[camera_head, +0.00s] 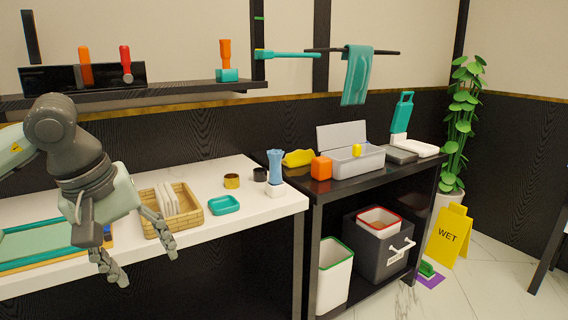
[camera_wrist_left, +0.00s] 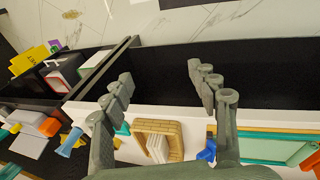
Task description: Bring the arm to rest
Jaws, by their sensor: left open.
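My left gripper (camera_head: 147,269) hangs over the front edge of the white counter (camera_head: 262,210), fingers pointing down. Its two fingers are spread apart with nothing between them. In the left wrist view the open fingers (camera_wrist_left: 160,72) frame a dark surface, and the counter lies nearer the finger bases. My left arm comes in from the left edge in the head view. My right gripper is not in view.
A wicker basket (camera_head: 187,224) with white items stands on the counter beside the gripper. A teal-edged tray (camera_head: 30,266) lies left, partly hidden by my arm. A teal dish (camera_head: 224,205) sits right of the basket. A dark shelf (camera_head: 150,91) runs above.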

